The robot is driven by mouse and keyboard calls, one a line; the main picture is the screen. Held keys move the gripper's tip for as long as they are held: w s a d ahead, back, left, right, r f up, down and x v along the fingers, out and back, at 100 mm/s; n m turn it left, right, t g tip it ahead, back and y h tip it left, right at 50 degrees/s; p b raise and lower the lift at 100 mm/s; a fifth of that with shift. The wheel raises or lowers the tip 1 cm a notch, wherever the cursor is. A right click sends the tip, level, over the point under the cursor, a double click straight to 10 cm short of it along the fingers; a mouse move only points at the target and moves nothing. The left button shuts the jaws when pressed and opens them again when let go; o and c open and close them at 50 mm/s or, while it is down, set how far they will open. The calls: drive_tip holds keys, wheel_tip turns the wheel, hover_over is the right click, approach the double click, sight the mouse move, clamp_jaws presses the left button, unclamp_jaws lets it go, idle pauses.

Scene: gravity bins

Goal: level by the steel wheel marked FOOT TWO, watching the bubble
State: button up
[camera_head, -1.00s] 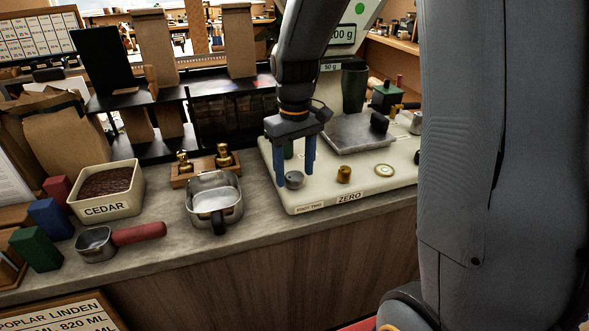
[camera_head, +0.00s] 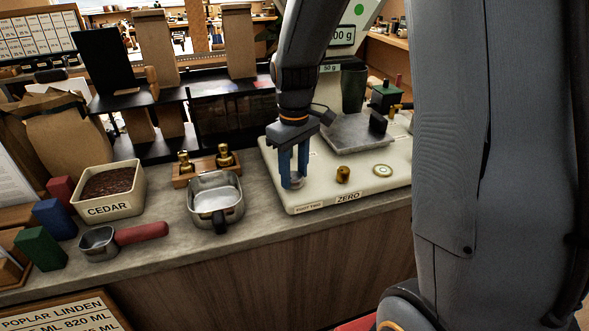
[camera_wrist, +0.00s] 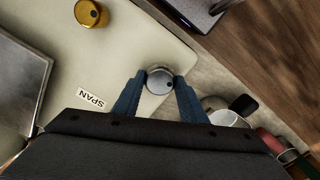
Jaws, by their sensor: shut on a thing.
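The steel wheel (camera_head: 297,183) sits at the front left corner of the pale scale base (camera_head: 325,196), above the small label FOOT TWO (camera_head: 309,208). My gripper (camera_head: 293,182) points down with its blue fingers shut on the wheel. In the wrist view the round wheel (camera_wrist: 159,82) lies between both fingertips. The round bubble level (camera_head: 382,170), with a greenish centre, is on the base to the right. The bubble itself is too small to place.
A brass knob (camera_head: 343,174) stands behind the ZERO label (camera_head: 348,197), right of my gripper. The weighing plate (camera_head: 352,134) is behind. A steel pitcher (camera_head: 216,199) stands close on the left. The counter's front edge runs just before the base.

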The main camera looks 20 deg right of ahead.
sight(294, 176)
drive_tip(key=shift+n+p, duration=0.3)
drive_tip(key=shift+n, duration=0.8)
drive_tip(key=o, duration=1.1)
drive_tip(key=shift+c, duration=0.2)
drive_tip(key=shift+r+b, duration=0.9)
drive_tip(key=shift+r, duration=3)
drive_tip(key=s+f+m+t, duration=0.1)
drive_tip(key=s+f+m, duration=0.6)
drive_tip(key=s, duration=0.6)
drive_tip(key=shift+f+m, duration=0.3)
drive_tip(key=shift+f, duration=0.6)
